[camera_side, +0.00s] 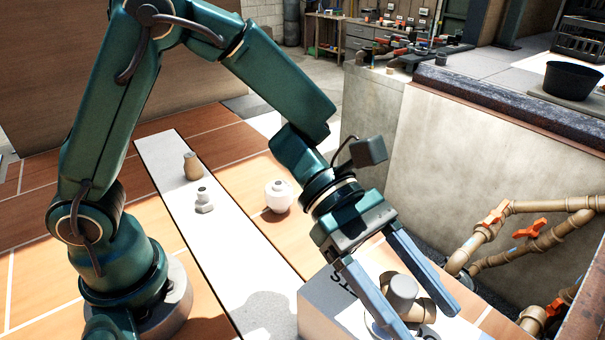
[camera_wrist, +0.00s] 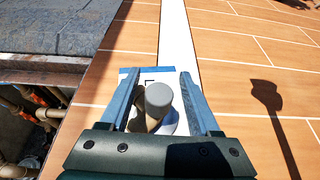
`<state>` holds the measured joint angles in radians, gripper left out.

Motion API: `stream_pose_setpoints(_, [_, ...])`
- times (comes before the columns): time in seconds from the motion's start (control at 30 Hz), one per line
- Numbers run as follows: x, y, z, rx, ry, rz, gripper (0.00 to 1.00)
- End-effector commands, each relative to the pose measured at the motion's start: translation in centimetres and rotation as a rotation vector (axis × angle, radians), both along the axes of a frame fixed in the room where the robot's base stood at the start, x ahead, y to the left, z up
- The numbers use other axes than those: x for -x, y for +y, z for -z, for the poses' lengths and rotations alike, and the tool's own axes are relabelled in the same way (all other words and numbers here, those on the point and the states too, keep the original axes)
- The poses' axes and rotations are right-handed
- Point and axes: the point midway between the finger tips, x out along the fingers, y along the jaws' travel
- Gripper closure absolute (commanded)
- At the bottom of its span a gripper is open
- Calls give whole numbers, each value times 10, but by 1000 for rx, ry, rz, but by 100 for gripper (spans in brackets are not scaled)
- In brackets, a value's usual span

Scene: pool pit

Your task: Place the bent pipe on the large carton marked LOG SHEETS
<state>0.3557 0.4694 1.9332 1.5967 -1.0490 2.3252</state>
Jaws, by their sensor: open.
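The bent pipe (camera_side: 403,291) has a grey round end and a tan body. It appears to lie on top of the large carton (camera_side: 316,307), whose white top shows part of some dark lettering; the rest is covered. My gripper (camera_side: 426,322) is open, with one blue finger on each side of the pipe. In the wrist view the grey end of the pipe (camera_wrist: 159,96) sits between the fingers (camera_wrist: 158,75), with gaps visible at its sides. The carton's blue edge (camera_wrist: 140,70) shows beyond it.
A tan fitting (camera_side: 192,166) and a grey fitting (camera_side: 204,201) stand on the white strip (camera_side: 225,262). A white round jar (camera_side: 278,197) stands on the orange tiles. At the right is a pit with tan pipes (camera_side: 555,236) and orange valve handles. A black bucket (camera_side: 572,80) stands beyond.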

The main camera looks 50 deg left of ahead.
Motion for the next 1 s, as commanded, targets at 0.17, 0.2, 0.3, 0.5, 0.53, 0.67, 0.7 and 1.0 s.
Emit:
stream_pose_setpoints(0.17, [-2,33,-14,1,-3,-8,37])
stream_pose_setpoints(0.2, [-2,41,-17,2,-4,-9,37])
stream_pose_setpoints(0.3, [-2,60,-25,2,-3,-8,37])
stream_pose_setpoints(0.5, [-1,89,-37,3,-2,-6,37])
stream_pose_setpoints(0.53, [-1,93,-39,2,-1,-6,37])
stream_pose_setpoints(0.67, [-1,101,-42,2,2,-6,37])
stream_pose_setpoints(0.7, [-3,102,-43,2,3,-19,37])
stream_pose_setpoints(1.0, [-92,124,-94,205,261,-796,37])
